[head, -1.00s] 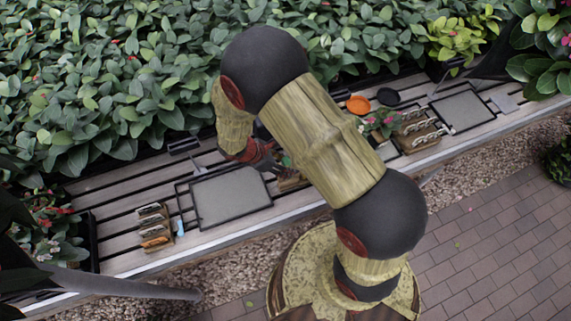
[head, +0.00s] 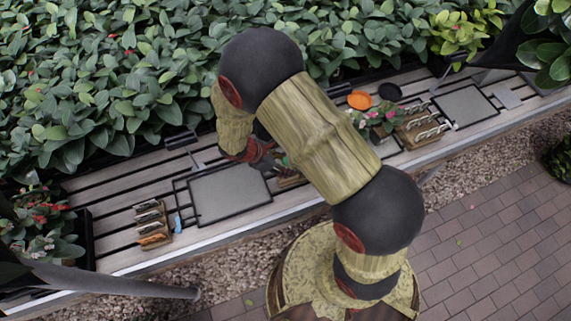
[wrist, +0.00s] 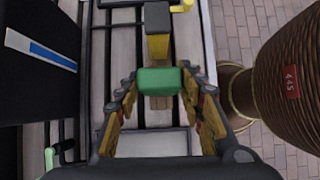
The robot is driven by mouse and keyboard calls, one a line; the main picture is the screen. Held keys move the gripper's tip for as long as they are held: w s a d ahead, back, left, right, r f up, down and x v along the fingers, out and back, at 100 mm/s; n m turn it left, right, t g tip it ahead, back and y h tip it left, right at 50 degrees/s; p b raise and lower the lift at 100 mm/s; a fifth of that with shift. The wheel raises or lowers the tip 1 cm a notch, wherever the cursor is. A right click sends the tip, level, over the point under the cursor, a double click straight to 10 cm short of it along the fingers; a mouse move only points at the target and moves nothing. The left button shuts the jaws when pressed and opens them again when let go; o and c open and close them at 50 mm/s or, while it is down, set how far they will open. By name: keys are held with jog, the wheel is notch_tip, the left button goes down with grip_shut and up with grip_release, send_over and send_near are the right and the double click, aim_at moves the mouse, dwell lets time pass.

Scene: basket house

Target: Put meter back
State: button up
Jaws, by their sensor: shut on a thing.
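My gripper (wrist: 160,92) is shut on a small green block-like thing, likely the meter (wrist: 160,81), held between the two fingertips in the wrist view. Its lower part is hard to make out. In the head view my gripper (head: 266,156) is low over the slatted bench, just beyond the upper right corner of a grey tray. A bit of green shows beside the fingers there. A wooden rack (head: 290,182) is close by, partly hidden by my arm. A yellow and dark-topped piece (wrist: 158,48) stands just past the green thing in the wrist view.
The grey tray (head: 230,196) lies on the bench (head: 110,180). A rack with several tools (head: 151,224) stands left of it, another (head: 420,127) to the right. An orange dish (head: 359,100) and a black dish (head: 390,92) lie near dense leaves. Paving is in front.

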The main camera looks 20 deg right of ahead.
jog(key=o, duration=1.3)
jog(key=shift+o, duration=0.3)
jog(key=v, duration=1.2)
